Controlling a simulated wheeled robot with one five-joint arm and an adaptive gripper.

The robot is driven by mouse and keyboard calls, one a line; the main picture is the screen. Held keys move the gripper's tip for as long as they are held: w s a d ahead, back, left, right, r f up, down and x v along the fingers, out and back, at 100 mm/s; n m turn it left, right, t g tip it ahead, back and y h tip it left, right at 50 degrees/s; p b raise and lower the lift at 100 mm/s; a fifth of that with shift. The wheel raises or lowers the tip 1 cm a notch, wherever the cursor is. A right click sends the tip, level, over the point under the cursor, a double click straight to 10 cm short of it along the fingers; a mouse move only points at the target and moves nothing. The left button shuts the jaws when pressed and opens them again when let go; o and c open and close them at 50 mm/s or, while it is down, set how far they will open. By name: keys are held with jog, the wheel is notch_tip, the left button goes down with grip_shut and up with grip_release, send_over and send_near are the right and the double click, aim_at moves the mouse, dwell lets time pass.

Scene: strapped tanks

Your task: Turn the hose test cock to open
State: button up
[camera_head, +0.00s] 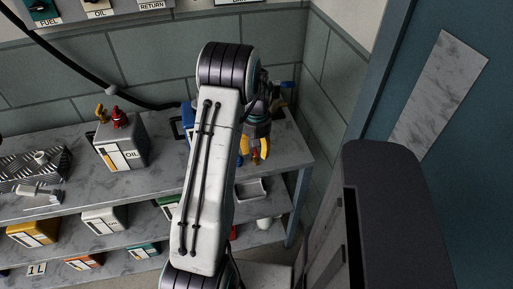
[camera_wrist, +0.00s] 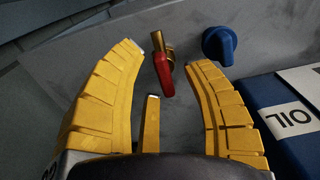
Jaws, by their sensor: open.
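A small brass cock with a red lever handle (camera_wrist: 164,76) shows in the wrist view, beyond my fingertips. The red lever points down the picture, towards my palm. My gripper (camera_wrist: 163,58) is open, with yellow fingers on either side of the lever and a third finger below it. I see no clear contact, though the right fingertip is close to the brass body. In the head view my gripper (camera_head: 256,150) is low at the right end of the shelf, partly hidden by my arm.
A blue knob (camera_wrist: 219,45) stands right of the cock. A blue tank labelled OIL (camera_wrist: 285,115) is close to my right finger. In the head view, a grey OIL tank (camera_head: 126,140) stands left, a black hose (camera_head: 88,78) hangs behind, and a blue door (camera_head: 455,130) is right.

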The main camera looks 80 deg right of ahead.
jog(key=shift+c, duration=0.2)
grip_shut()
dwell(0.4)
jog(key=n+b, duration=0.1)
jog(key=n, duration=0.3)
jog(key=shift+f, duration=0.1)
jog(key=n+b, duration=0.1)
jog(key=n, duration=0.4)
jog(key=shift+w+d, duration=0.1)
jog(key=shift+w, duration=0.05)
jog(key=n, duration=0.4)
jog(key=shift+n+b, duration=0.35)
jog(key=shift+n, duration=0.05)
jog(key=shift+w+n, duration=0.15)
jog(key=shift+n, duration=1.85)
